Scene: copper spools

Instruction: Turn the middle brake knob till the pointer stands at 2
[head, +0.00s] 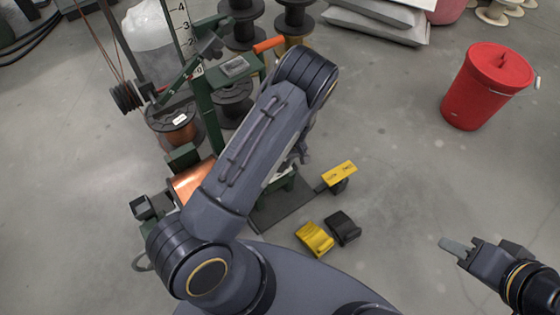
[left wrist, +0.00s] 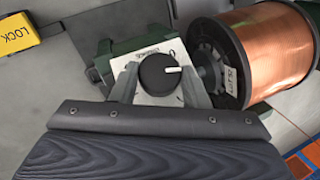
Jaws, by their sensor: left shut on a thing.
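In the left wrist view a round black knob (left wrist: 155,76) sits on a white dial plate (left wrist: 124,62) with dark lettering. The white pointer line on the knob points to the right of the picture. The dial's numbers are partly covered and too small to read. My left gripper (left wrist: 158,80) has one finger on each side of the knob and is shut on it. In the head view my left arm hides the knob and most of that gripper. My right gripper (head: 463,250) is over bare floor at the lower right, away from the machine; its jaw opening is unclear.
A copper spool (left wrist: 272,50) lies close right of the knob; it also shows in the head view (head: 190,180). A yellow LOCK pedal (left wrist: 14,34) is at left. A red bin (head: 485,90) stands at right.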

